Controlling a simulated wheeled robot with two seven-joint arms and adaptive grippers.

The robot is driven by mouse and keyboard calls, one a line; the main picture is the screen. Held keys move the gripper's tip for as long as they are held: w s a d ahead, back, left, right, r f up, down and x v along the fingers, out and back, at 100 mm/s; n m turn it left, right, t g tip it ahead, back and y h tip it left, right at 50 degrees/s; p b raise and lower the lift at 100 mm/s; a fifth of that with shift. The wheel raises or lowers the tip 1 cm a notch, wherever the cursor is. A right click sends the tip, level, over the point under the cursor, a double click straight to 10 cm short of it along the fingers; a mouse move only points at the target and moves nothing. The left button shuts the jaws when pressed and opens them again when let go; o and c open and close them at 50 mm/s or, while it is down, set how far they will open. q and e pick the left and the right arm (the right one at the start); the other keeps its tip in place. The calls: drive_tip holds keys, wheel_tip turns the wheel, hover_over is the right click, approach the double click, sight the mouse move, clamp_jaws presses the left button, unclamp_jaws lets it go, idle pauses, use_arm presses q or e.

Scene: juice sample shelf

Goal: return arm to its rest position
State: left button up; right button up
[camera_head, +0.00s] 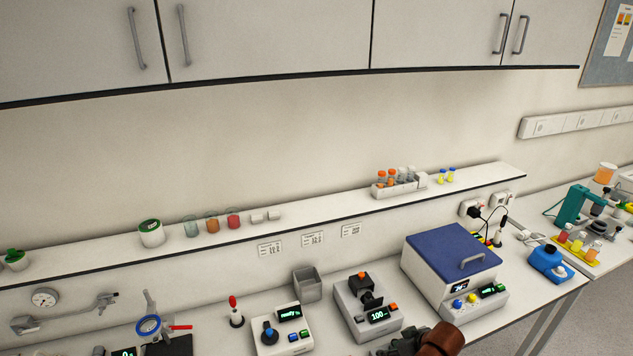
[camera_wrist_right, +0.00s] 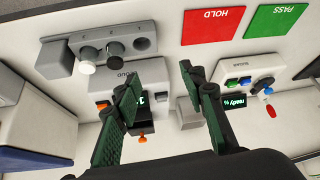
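My right gripper (camera_head: 402,345) shows at the bottom edge of the head view, dark green, beside a brown part of my right arm (camera_head: 443,338). It is in front of the grey device reading 100 (camera_head: 363,308). In the right wrist view the two green fingers of the right gripper (camera_wrist_right: 159,72) stand wide apart with nothing held between them. A device labelled CLOUD (camera_wrist_right: 112,77) lies beyond the fingers, partly hidden by one of them. My left gripper is in neither view.
A blue-lidded box (camera_head: 450,250) stands right of my gripper. A white device (camera_head: 281,330) and a grey bin (camera_head: 307,284) stand left. A wall shelf (camera_head: 300,225) holds cups and a vial rack (camera_head: 397,187). Red HOLD (camera_wrist_right: 212,25) and green PASS (camera_wrist_right: 277,22) mats show in the wrist view.

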drive_tip(key=s+d+f+m, duration=0.2)
drive_tip(key=s+f, duration=0.6)
drive_tip(key=s, duration=0.5)
drive_tip(key=s+d+f+m+g+h, duration=0.15)
drive_tip(key=s+d, duration=0.35)
drive_tip(key=s, duration=0.6)
drive_tip(key=s+d+f+m+h, duration=0.1)
drive_tip(key=s+d+m+h, duration=0.2)
drive_tip(key=s+d, duration=0.55)
drive_tip(key=s+a+f+g+b, duration=0.1)
drive_tip(key=f+b, duration=0.2)
drive_tip(key=f, duration=1)
drive_tip(key=s+a+f+n+b, duration=0.1)
drive_tip(key=s+a+f+b, duration=0.1)
drive_tip(key=f, duration=1.1)
drive_tip(key=s+a+f+g+b, duration=0.1)
drive_tip(key=f+b, duration=0.2)
drive_tip(key=f, duration=1)
use_arm(q)
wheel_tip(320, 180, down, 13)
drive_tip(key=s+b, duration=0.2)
drive_tip(key=b, duration=0.3)
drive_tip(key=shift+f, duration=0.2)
use_arm(e)
drive_tip(key=s+f, duration=1.9)
drive_tip(key=f, duration=0.2)
drive_tip(key=shift+a+f+n+g+y, duration=0.3)
drive_tip(key=shift+f+n+g+y, duration=0.05)
drive_tip(key=shift+g+y, duration=0.1)
